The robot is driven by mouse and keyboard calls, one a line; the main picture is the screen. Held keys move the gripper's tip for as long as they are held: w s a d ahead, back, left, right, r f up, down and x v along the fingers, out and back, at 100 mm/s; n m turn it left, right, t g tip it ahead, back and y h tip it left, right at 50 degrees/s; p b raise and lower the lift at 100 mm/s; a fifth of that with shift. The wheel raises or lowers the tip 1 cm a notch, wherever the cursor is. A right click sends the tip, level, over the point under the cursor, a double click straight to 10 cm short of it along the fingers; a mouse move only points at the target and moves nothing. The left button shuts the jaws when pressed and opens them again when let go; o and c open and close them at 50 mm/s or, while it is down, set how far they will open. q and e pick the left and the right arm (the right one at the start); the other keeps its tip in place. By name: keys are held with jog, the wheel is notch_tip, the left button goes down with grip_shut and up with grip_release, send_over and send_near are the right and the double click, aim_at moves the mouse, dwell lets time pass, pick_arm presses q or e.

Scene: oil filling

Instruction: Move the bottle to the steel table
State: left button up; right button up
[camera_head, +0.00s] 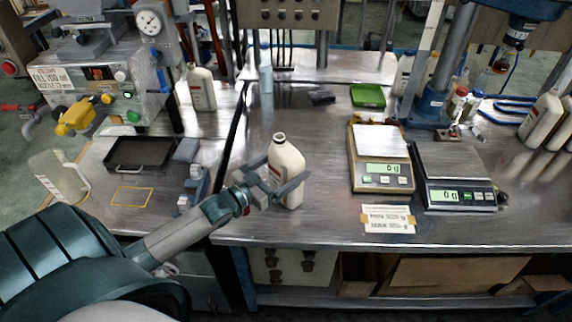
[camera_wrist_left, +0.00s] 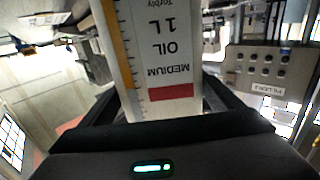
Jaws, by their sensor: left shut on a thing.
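A cream bottle (camera_head: 287,163) with an open dark-rimmed mouth stands upright at the front left part of the steel table (camera_head: 310,222). My left gripper (camera_head: 279,191) is shut around the bottle's lower body, one finger on each side. In the left wrist view the bottle (camera_wrist_left: 165,65) fills the space between the fingers, with its "MEDIUM OIL 1 L" label upside down. Whether the bottle's base touches the table or hangs just above it, I cannot tell. My right gripper is not in view.
Two scales (camera_head: 380,160) (camera_head: 452,178) and a label card (camera_head: 388,219) lie right of the bottle. A green tray (camera_head: 367,96) and a dark block (camera_head: 322,97) are behind. A machine (camera_head: 100,75) and a black tray (camera_head: 138,153) are left. The table between bottle and scales is clear.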

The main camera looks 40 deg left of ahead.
pick_arm(q)
jog(key=o, duration=2)
jog(key=shift+s, duration=0.1)
jog(key=shift+s+a, duration=0.1)
jog(key=shift+s, duration=0.45)
jog(key=shift+b+v, duration=1.5)
jog(key=shift+v, duration=3.85)
